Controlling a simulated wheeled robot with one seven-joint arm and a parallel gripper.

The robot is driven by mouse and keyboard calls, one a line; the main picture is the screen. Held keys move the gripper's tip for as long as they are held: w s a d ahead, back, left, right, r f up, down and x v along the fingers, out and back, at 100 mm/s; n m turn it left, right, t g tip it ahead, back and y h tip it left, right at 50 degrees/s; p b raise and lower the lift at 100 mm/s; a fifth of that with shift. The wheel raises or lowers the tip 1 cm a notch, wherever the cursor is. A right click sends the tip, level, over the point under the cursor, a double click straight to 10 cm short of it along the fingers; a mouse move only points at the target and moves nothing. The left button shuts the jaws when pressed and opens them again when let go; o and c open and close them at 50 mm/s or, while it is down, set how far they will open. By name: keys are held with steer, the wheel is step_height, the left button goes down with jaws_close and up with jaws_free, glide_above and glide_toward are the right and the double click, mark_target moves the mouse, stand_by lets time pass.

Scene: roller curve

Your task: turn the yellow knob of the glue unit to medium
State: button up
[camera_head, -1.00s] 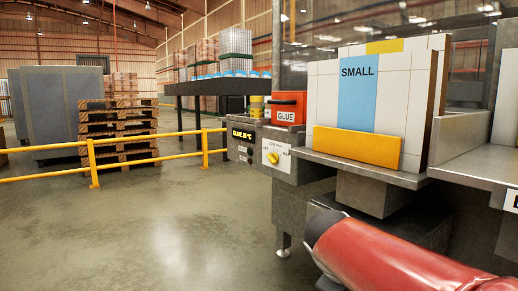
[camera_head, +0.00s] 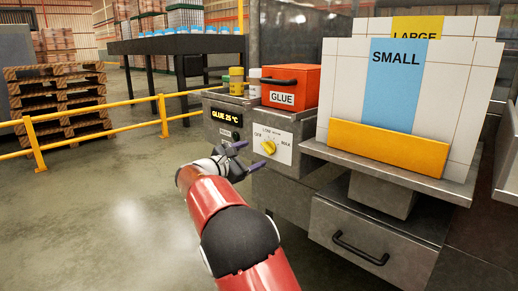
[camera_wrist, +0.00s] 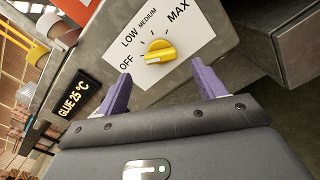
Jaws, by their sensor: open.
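The yellow knob (camera_head: 269,147) sits on a white dial plate (camera_head: 283,142) on the front of the grey glue unit (camera_head: 218,115). In the wrist view the knob (camera_wrist: 158,51) is ringed by the labels OFF, LOW, MEDIUM and MAX. Its grip bar lies slanted, with a pale mark toward the OFF side; the exact setting is hard to tell. My gripper (camera_head: 248,156) is open and empty, just in front of the dial and a little left of the knob. In the wrist view the purple fingertips (camera_wrist: 161,68) are apart, short of the knob, one toward each side of it.
A display (camera_head: 227,117) reads GLUE 25 °C. A red GLUE box (camera_head: 291,87) and a yellow jar (camera_head: 236,81) stand on top of the unit. Panels marked SMALL (camera_head: 396,75) and LARGE stand at the right, above a drawer (camera_head: 362,243). A yellow rail (camera_head: 92,130) runs left.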

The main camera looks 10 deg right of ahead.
mark_target(265, 150)
steer(key=x, duration=0.5)
steer(key=shift+d, duration=0.1)
steer(key=shift+f, duration=0.1)
steer(key=c, duration=1)
